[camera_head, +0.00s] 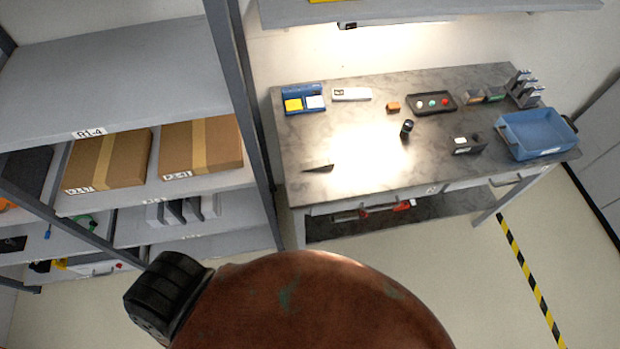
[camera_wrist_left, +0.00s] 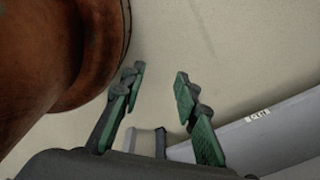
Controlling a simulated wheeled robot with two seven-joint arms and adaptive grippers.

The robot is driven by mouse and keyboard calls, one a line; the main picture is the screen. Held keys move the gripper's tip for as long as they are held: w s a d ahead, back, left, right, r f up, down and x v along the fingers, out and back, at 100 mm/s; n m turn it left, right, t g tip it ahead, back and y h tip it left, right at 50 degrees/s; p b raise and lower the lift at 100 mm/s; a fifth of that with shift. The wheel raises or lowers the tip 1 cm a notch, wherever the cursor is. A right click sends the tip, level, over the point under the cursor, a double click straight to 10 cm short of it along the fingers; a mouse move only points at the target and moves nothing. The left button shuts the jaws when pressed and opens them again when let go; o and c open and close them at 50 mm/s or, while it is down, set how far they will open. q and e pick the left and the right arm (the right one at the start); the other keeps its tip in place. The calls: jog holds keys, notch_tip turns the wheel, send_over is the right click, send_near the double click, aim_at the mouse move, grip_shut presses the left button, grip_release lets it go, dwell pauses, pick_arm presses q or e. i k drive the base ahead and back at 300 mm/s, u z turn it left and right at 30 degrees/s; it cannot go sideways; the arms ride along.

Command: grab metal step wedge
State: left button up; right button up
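A small dark, thin wedge-shaped piece (camera_head: 318,168) lies on the left front part of the grey marbled table (camera_head: 300,195) in the head view. It may be the metal step wedge, but it is too small to make out steps. A grey piece with several upright plates (camera_head: 525,88) stands at the table's back right. My left gripper (camera_wrist_left: 160,76) shows in the left wrist view with its two green-padded fingers apart and nothing between them. Pale floor lies behind the fingers. Neither gripper shows in the head view.
A blue bin (camera_head: 540,136) stands at the table's right end. A black tray (camera_head: 432,103) holds coloured knobs. A dark cylinder (camera_head: 407,127) stands mid-table. A shelf rack with cardboard boxes (camera_head: 202,146) is close on the left. The table's left front is mostly clear.

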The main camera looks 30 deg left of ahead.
aim_at(324, 163)
jog(key=u, duration=0.75)
jog(key=i, duration=0.25)
jog(key=z, duration=0.05)
